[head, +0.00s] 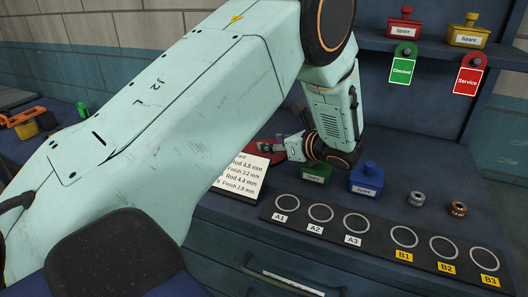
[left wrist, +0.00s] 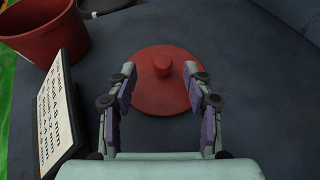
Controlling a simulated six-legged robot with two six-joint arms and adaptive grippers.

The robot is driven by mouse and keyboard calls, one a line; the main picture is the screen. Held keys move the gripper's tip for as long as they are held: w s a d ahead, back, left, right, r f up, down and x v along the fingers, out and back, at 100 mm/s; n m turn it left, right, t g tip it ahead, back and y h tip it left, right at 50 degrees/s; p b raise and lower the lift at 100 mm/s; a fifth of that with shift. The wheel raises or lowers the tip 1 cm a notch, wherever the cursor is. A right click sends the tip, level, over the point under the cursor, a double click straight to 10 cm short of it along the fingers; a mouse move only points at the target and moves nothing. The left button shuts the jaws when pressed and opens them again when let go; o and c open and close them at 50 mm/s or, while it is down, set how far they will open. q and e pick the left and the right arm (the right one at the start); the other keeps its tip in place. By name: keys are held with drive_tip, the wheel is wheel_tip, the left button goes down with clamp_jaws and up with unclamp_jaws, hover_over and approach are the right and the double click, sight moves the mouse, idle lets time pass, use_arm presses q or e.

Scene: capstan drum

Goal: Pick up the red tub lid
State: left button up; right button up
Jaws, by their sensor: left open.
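My left gripper (left wrist: 160,75) is open, with one finger on each side of the knob in that view and nothing held. Whether the fingers touch the lid cannot be told. In the head view my left gripper (head: 285,147) reaches down over the bench, and only a red patch of the lid (head: 262,148) shows behind the card and gripper. My right gripper is not in view.
A red tub (left wrist: 40,35) stands at upper left in the wrist view. A propped text card (left wrist: 58,115) is close to the left finger. A green box (head: 316,173), a blue box (head: 366,180) and a labelled ring board (head: 375,242) lie right of the gripper.

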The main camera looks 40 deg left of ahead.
sight(267, 154)
use_arm(q)
drive_tip(key=x, duration=0.3)
drive_tip(key=shift+w+f, duration=0.1)
drive_tip(key=shift+f, duration=0.05)
drive_tip(key=shift+w+a+f, duration=0.1)
drive_tip(key=shift+w+a, duration=0.1)
drive_tip(key=shift+a, duration=0.05)
drive_tip(key=shift+s, duration=0.1)
drive_tip(key=shift+s, duration=0.1)
drive_tip(key=shift+c, duration=0.4)
drive_tip(key=shift+a, duration=0.1)
drive_tip(key=c, duration=0.3)
drive_tip(key=shift+w, duration=0.2)
drive_tip(key=c, duration=0.3)
drive_tip(key=shift+s, duration=0.1)
drive_tip(key=c, duration=0.3)
clamp_jaws()
